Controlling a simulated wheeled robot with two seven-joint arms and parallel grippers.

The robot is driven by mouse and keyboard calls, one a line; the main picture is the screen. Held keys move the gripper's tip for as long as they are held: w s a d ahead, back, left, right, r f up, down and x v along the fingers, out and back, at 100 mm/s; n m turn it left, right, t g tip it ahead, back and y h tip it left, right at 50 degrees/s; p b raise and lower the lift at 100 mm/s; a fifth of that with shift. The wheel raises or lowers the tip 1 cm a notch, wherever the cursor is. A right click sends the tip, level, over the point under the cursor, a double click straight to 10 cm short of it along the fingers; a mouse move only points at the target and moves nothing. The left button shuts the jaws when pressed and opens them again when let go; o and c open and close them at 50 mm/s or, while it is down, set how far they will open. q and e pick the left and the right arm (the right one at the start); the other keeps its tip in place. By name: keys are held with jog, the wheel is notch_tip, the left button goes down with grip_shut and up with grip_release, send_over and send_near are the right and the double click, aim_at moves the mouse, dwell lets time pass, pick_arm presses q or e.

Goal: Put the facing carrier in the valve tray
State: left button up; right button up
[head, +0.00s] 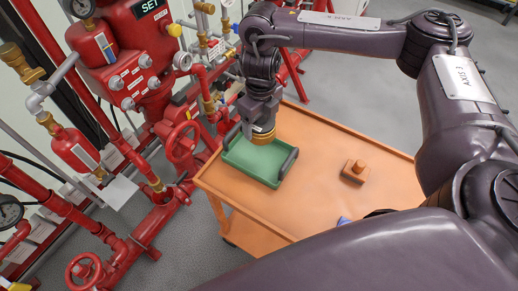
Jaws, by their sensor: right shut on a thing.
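The valve tray, a green tray (247,165) with dark handles on two sides, sits at the left end of the orange cart top. My right gripper (257,128) points down over the tray's far part. It is shut on a brass-coloured round part (264,138), which looks like the facing carrier. The part is mostly hidden by the gripper. I cannot tell whether it touches the tray floor. My left gripper is not in view.
A brown block with a round knob (355,171) stands on the orange cart (318,185), right of the tray. A small blue thing (343,220) shows near my arm, mostly hidden. Red pipes and valves (180,140) stand close left of the cart. The cart's middle is clear.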

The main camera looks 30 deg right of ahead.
notch_tip(320, 180, down, 7)
jog(key=shift+a+f+b, duration=0.1)
jog(key=shift+f+b, duration=0.1)
jog(key=shift+b, duration=0.7)
notch_tip(320, 180, down, 4)
jog(key=shift+f+b, duration=0.15)
jog(key=shift+b, duration=0.55)
jog(key=shift+w+f, duration=0.1)
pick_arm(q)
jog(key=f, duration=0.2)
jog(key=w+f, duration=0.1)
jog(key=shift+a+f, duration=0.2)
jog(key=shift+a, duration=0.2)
pick_arm(e)
jog(key=shift+f, duration=0.1)
jog(key=o, duration=1.4)
jog(key=shift+c, duration=0.2)
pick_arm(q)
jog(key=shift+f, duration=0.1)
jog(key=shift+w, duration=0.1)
